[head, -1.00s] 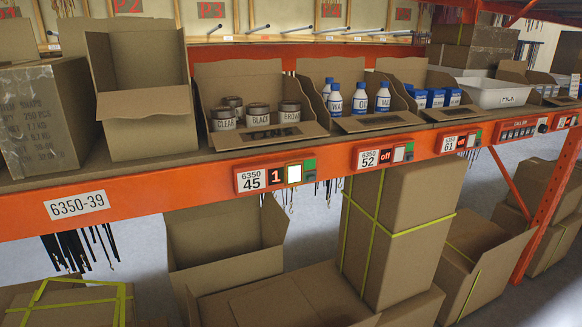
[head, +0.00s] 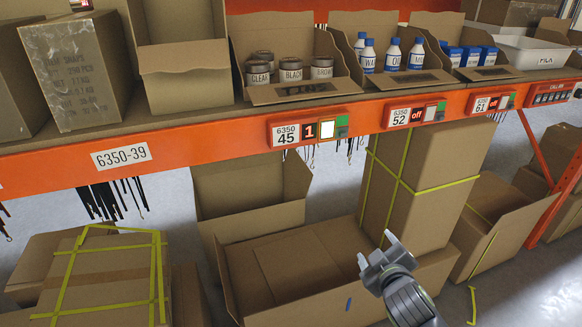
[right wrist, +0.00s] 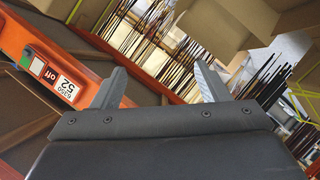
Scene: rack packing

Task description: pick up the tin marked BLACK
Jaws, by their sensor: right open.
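The tin marked BLACK (head: 291,72) stands upright in an open cardboard bin (head: 262,96) on the rack shelf, in the head view. The tin marked CLEAR (head: 259,73) is on its left and the tin marked BROWN (head: 322,68) on its right. Part of another tin shows behind them. My right gripper (head: 374,252) is open and empty, low in front of the shelf and well below the bin. In the right wrist view its two fingers (right wrist: 160,88) are spread with nothing between them. My left gripper is not in view.
The orange shelf beam (head: 220,149) runs below the bin, with a lit 45 label unit (head: 310,130). A bin of blue-capped bottles (head: 389,56) stands to the right. Large cartons (head: 78,68) stand to the left. Open boxes (head: 300,260) fill the lower level.

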